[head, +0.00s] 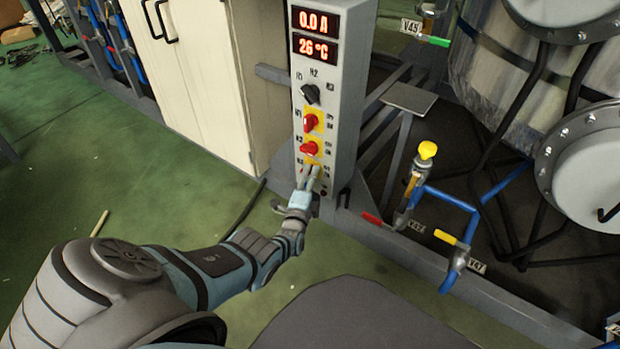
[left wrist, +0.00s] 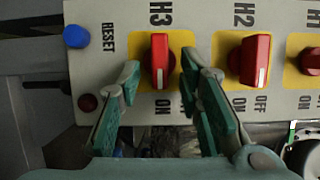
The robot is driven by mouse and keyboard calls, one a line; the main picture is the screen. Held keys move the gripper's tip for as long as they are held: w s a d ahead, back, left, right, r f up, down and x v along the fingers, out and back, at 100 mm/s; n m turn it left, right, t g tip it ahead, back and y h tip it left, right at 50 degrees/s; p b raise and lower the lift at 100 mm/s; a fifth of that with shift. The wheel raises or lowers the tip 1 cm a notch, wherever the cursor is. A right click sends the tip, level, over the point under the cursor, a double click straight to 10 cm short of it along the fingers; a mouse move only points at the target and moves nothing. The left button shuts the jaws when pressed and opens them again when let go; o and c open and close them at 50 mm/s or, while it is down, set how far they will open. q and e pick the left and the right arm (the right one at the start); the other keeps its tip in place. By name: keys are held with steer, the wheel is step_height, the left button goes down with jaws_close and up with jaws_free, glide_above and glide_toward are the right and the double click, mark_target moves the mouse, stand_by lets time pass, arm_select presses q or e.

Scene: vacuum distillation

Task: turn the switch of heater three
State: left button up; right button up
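The heater three switch is the red H3 knob (left wrist: 160,60) on a yellow plate in the left wrist view, with a white mark at its lower end. My left gripper (left wrist: 160,78) is open, one finger on each side of this knob. The right-hand fingertip is very close to the knob; I cannot tell whether it touches. The finger covers part of the labels below H3. In the head view my left gripper (head: 312,172) is at the lower part of the grey control panel (head: 344,100) and largely hides the H3 knob. My right gripper is not in view.
A red H2 knob (left wrist: 255,60) sits beside H3. A blue reset button (left wrist: 76,36) is on the other side. The panel displays (head: 316,34) read 0.0 A and 26 °C. A cream cabinet (head: 195,85) stands left of the panel; pipes and valves (head: 427,150) stand right.

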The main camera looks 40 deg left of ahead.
arm_select(q)
steer(key=shift+s, duration=0.1)
steer(key=v, duration=0.7)
steer(key=shift+s, duration=0.15)
